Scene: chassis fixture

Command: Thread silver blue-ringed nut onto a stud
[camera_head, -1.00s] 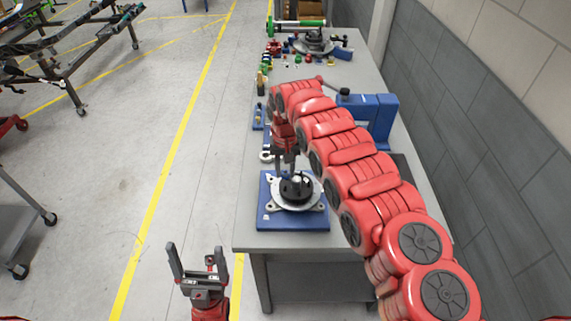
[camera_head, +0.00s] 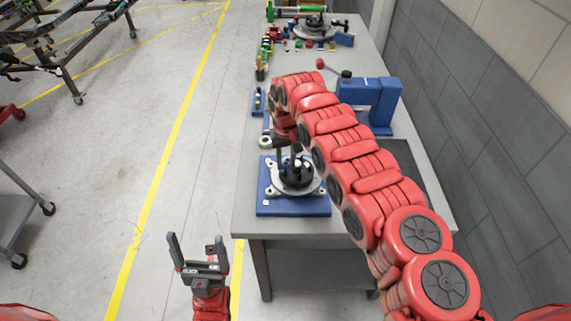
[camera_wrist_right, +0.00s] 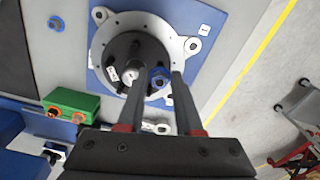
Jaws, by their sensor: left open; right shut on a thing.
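A black hub (camera_head: 299,176) with studs stands on a silver flange over a blue base plate (camera_head: 262,206) at the table's near end. In the right wrist view the black hub (camera_wrist_right: 122,50) and silver flange (camera_wrist_right: 172,32) lie below my right gripper (camera_wrist_right: 160,72). It is shut on the blue-ringed nut (camera_wrist_right: 159,79), at the hub's edge. I cannot tell whether the nut touches a stud. In the head view my right gripper (camera_head: 291,150) is over the hub and the nut is not discernible. My left gripper (camera_head: 198,252) is open and empty, left of the table.
A green box (camera_wrist_right: 72,104) and a blue ring (camera_wrist_right: 56,24) show near the base plate in the right wrist view. A blue fixture (camera_head: 382,102) stands right of my arm. Several small parts, a red-headed tool (camera_head: 320,64) and another flange (camera_head: 314,34) lie farther back.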

